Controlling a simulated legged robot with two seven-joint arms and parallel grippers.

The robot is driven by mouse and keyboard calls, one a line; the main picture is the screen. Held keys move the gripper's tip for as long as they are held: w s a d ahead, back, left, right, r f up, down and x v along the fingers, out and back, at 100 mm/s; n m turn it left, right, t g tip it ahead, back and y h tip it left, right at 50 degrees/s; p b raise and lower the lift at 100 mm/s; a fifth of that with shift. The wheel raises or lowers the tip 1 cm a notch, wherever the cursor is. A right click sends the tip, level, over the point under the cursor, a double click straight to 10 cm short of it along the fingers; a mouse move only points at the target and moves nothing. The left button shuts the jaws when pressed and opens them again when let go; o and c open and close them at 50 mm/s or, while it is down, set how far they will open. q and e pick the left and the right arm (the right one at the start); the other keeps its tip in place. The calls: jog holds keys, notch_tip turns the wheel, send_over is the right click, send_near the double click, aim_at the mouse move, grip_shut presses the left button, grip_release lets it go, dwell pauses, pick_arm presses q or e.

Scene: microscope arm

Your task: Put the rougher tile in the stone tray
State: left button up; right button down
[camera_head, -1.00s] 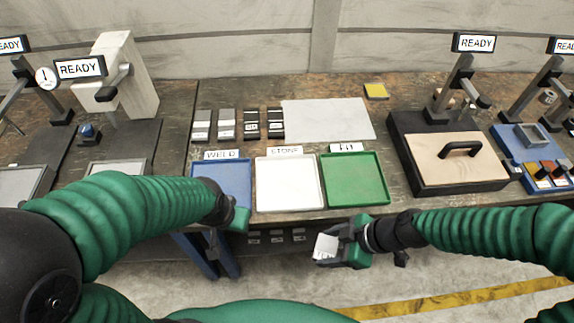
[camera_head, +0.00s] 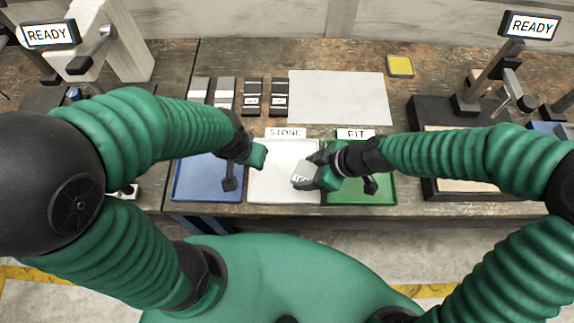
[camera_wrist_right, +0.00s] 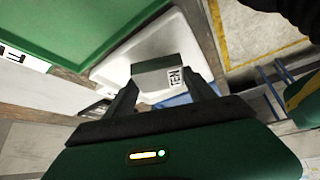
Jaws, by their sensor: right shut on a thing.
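My right gripper (camera_head: 312,172) is shut on a small grey tile (camera_head: 301,173) with a white label. It holds the tile over the right part of the white tray (camera_head: 268,190) behind which the STONE sign (camera_head: 286,132) stands. In the right wrist view the tile (camera_wrist_right: 160,76) sits between the fingertips, with the white tray (camera_wrist_right: 184,42) beyond it. I cannot tell how high above the tray it is. My left gripper (camera_head: 243,165) hangs near the border of the blue and white trays; its jaws are unclear. Several other tiles (camera_head: 225,92) lie behind the trays.
The blue tray (camera_head: 205,185) is left of the white one, and the green tray (camera_head: 345,196) with the PIT sign (camera_head: 356,133) is right of it. A pale flat sheet (camera_head: 338,97) and a yellow square (camera_head: 400,66) lie behind. A dark instrument stand (camera_head: 470,105) is at the right.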

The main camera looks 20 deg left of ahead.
jog(key=a, duration=0.1)
jog(key=w+a, duration=0.1)
jog(key=a, duration=0.1)
jog(key=shift+w+a+f, duration=0.25)
jog(key=shift+w+a, duration=0.05)
jog(key=shift+a, duration=1.2)
jog(key=f, duration=0.3)
jog(key=shift+a+f, duration=0.3)
jog(key=shift+w+d, duration=0.1)
jog(key=shift+d, duration=0.15)
jog(key=shift+c, duration=2)
grip_release()
jog(key=shift+d, duration=0.15)
pick_arm(q)
jog(key=shift+w, duration=0.15)
pick_arm(e)
jog(key=shift+o, duration=0.4)
jog(key=shift+a, duration=0.2)
pick_arm(q)
jog(key=shift+a, duration=0.1)
